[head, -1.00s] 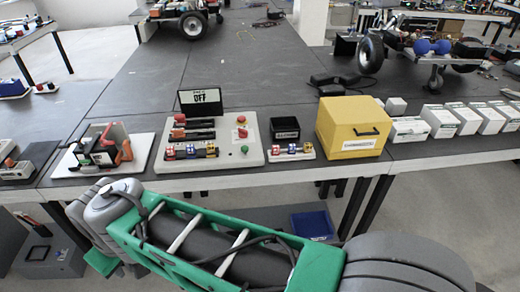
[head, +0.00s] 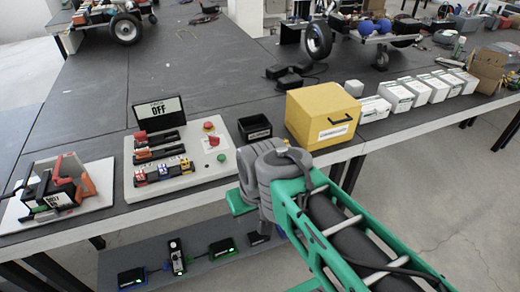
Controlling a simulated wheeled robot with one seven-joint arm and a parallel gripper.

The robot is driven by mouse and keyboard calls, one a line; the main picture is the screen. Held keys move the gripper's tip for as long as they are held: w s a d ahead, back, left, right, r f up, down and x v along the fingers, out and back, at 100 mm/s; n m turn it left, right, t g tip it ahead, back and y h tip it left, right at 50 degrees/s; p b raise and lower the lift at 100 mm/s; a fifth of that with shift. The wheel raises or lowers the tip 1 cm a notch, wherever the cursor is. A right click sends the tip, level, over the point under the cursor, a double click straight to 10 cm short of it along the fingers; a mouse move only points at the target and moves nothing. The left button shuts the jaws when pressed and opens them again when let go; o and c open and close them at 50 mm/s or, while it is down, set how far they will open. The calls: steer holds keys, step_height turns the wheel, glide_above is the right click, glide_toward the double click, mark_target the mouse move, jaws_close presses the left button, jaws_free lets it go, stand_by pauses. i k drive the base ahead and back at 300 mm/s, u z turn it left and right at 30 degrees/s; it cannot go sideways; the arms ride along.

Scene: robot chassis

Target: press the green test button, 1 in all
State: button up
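The green test button (head: 221,157) is a small round button near the right edge of a light control panel (head: 187,182) on the table. A red knob (head: 208,127) and another red piece sit above it on the panel. A sign (head: 158,114) reading OFF stands at the panel's back. My arm's grey joint is in front of the table, right of and nearer than the panel, and does not cover the button. My gripper itself is not visible, so its opening cannot be seen.
A black open box (head: 255,129) and a yellow box (head: 322,118) stand right of the panel. Several white boxes (head: 401,96) line the table edge further right. A white board (head: 96,197) with a black and red device lies left. A lower shelf (head: 208,262) holds small devices.

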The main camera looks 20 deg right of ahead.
mark_target(222, 158)
steer(key=z, duration=0.05)
steer(key=i, duration=1)
steer(key=u, duration=0.55)
steer(key=k, duration=1.35)
steer(key=u, duration=0.3)
steer(key=i, duration=0.9)
steer(key=u, duration=0.3)
